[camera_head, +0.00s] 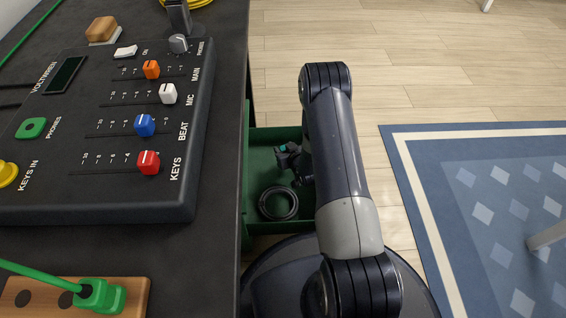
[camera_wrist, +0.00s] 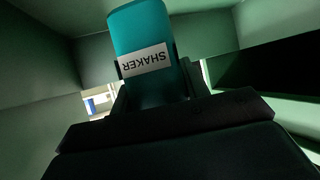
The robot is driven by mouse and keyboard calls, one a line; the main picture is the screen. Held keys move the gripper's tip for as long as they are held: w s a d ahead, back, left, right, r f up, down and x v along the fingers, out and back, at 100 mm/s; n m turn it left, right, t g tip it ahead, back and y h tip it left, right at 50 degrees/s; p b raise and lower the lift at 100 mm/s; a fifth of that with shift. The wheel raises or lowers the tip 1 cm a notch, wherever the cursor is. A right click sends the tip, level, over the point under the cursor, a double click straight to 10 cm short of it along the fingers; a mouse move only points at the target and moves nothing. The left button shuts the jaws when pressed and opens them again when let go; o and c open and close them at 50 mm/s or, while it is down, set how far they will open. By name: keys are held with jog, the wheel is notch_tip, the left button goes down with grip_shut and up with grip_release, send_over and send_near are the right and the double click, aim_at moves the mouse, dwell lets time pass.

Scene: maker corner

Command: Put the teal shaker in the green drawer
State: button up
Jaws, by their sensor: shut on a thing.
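The teal shaker (camera_wrist: 143,35) fills the middle of the wrist view, with a white label reading SHAKER upside down. My gripper (camera_wrist: 155,85) is shut on it, a dark finger on each side. Green walls surround the shaker in the wrist view. I cannot tell whether the shaker touches the drawer floor.
A coiled dark cable (camera_head: 278,203) lies in the front part of the drawer. The bench top (camera_head: 225,240) holds a large mixer (camera_head: 115,120) with coloured sliders, left of the drawer. A blue patterned rug (camera_head: 440,200) lies to the right on the wooden floor. My arm hides the drawer's right side.

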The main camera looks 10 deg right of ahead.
notch_tip(320, 180, down, 5)
jog(key=shift+r+b, duration=0.2)
jog(key=shift+b, duration=0.65)
jog(key=shift+r, duration=0.1)
jog(key=o, duration=1)
jog(key=shift+s+r, duration=0.1)
jog(key=shift+r, duration=0.05)
jog(key=p+v, duration=0.4)
jog(key=v, duration=0.7)
jog(key=shift+s, duration=0.35)
jog(key=shift+r, duration=0.1)
